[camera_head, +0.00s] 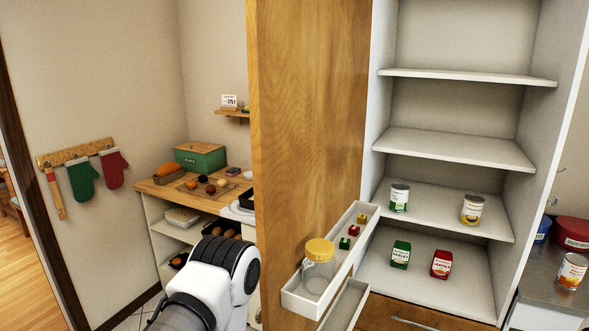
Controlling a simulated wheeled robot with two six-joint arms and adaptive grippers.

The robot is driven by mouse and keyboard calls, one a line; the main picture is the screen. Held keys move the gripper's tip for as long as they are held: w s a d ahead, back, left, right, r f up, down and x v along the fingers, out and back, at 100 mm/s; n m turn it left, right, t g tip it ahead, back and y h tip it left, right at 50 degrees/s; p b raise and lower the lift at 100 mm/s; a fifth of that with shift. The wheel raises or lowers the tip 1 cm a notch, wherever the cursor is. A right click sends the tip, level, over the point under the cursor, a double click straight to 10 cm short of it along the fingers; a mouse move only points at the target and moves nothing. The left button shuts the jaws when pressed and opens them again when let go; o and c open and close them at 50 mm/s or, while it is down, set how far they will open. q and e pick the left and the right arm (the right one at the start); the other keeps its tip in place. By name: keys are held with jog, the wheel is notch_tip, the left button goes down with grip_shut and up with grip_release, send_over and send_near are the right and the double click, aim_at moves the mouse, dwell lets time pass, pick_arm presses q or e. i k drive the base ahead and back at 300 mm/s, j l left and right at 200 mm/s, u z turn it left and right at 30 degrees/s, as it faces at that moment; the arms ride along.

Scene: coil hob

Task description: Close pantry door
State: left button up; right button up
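The pantry door (308,120) is a tall wooden panel. It stands open at the left side of the white pantry cabinet (455,150), whose shelves are exposed. A white door bin (296,302) on the door's inner side holds a clear jar with a yellow lid (318,268) and several small coloured cubes. A second white bin (345,306) shows lower down, cut by the frame edge. A white and black link of my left arm is at the bottom, left of the door. My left gripper's fingers do not show. My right gripper is out of view.
Cans (472,209) and packets (441,264) stand on the lower pantry shelves, clear of the front opening. A drawer (400,318) is below. Left of the door are a wooden-topped counter (185,198) and mitts (82,180) on a wall rack. A metal counter is at right.

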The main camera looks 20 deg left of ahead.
aim_at(308, 61)
jog(key=i+j+z, duration=0.1)
jog(key=j, duration=0.3)
jog(key=i+j+z, duration=0.15)
jog(key=j, duration=0.25)
jog(key=i+j+z, duration=0.1)
jog(key=j, duration=0.35)
jog(key=i+j+z, duration=0.1)
jog(key=j, duration=0.3)
jog(key=i+j+z, duration=0.15)
jog(key=j, duration=0.3)
jog(key=i, duration=0.05)
